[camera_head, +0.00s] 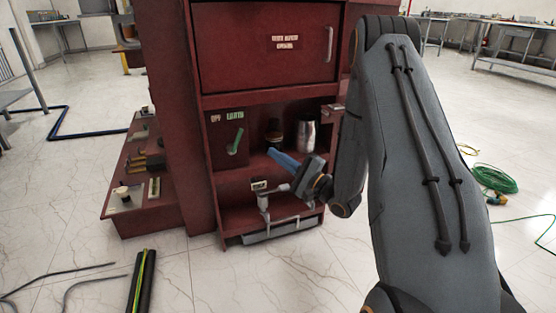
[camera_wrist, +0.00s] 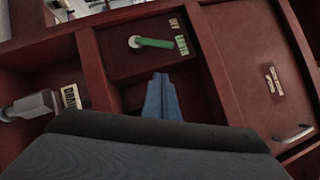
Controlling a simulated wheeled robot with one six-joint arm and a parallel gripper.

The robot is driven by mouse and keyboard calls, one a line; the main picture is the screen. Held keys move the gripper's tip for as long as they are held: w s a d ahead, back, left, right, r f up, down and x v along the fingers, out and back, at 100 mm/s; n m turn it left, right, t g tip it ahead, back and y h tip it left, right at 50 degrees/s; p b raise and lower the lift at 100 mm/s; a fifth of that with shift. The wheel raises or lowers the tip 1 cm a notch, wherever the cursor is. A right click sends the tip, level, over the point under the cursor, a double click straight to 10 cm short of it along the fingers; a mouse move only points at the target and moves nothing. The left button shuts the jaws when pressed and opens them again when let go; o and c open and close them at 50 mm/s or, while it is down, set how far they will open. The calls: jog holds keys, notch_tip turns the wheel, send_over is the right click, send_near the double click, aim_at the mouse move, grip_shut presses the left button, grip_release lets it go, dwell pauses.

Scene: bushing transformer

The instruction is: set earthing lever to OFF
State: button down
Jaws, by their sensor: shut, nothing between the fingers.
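The earthing lever (camera_head: 236,138) is a green handle on a dark red panel in an open bay of the red cabinet. In the wrist view the lever (camera_wrist: 154,42) runs from its pivot toward the green EARTH label (camera_wrist: 181,45); the OFF label (camera_wrist: 174,25) is beside that. In the head view the EARTH label (camera_head: 235,114) is above the lever and the OFF label (camera_head: 215,118) is to its upper left. My gripper (camera_head: 271,153) has blue fingers, shut and empty, right of and slightly below the lever. In the wrist view the gripper (camera_wrist: 160,76) points toward the panel, apart from the lever.
A silver cylinder (camera_head: 306,133) and a dark one (camera_head: 274,132) stand in the bay right of the panel. A grey valve with a pipe (camera_head: 264,202) sits below, near a DRAIN label (camera_wrist: 71,97). A closed door (camera_head: 265,45) is above the bay.

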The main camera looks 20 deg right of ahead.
aim_at(236, 140)
jog(key=w+a+r+b, duration=0.3)
jog(key=w+a, duration=0.3)
jog(key=shift+a+b, duration=0.35)
jog(key=shift+d+r+p, duration=0.15)
jog(key=shift+p, duration=0.2)
